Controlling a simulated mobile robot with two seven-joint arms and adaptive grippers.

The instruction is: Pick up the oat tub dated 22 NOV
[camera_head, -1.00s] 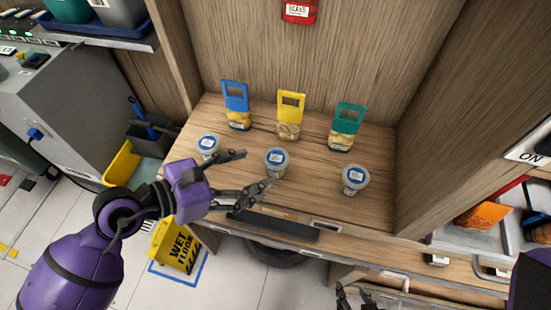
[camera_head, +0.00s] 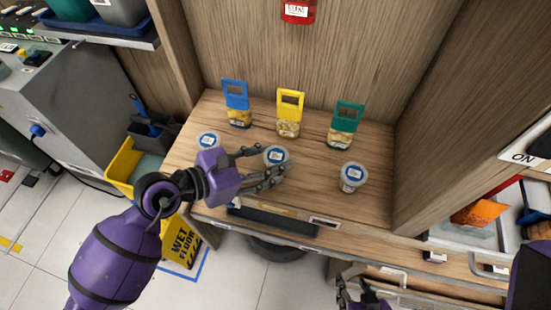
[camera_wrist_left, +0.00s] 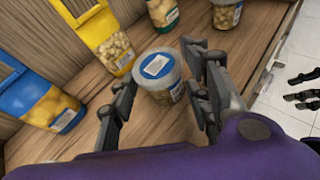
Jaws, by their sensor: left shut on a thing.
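Three small clear tubs with blue-and-white lids stand in a row on the wooden shelf; their dates are too small to read. The middle tub (camera_head: 276,154) is between the fingers of my left gripper (camera_head: 272,166), which is shut on it. In the left wrist view the middle tub (camera_wrist_left: 157,70) stands upright between the two fingers (camera_wrist_left: 160,82), seemingly still on the shelf. The left tub (camera_head: 208,142) is just beyond my left wrist. The right tub (camera_head: 352,177) stands apart. My right gripper (camera_head: 356,293) is low in the head view, its fingers apart and empty.
Behind the tubs stand packs with blue (camera_head: 236,95), yellow (camera_head: 290,105) and green (camera_head: 347,117) tops. A dark tray-like strip (camera_head: 270,221) lies along the shelf's front edge. Wooden walls close the back and right. A yellow wet-floor sign (camera_head: 183,243) stands below.

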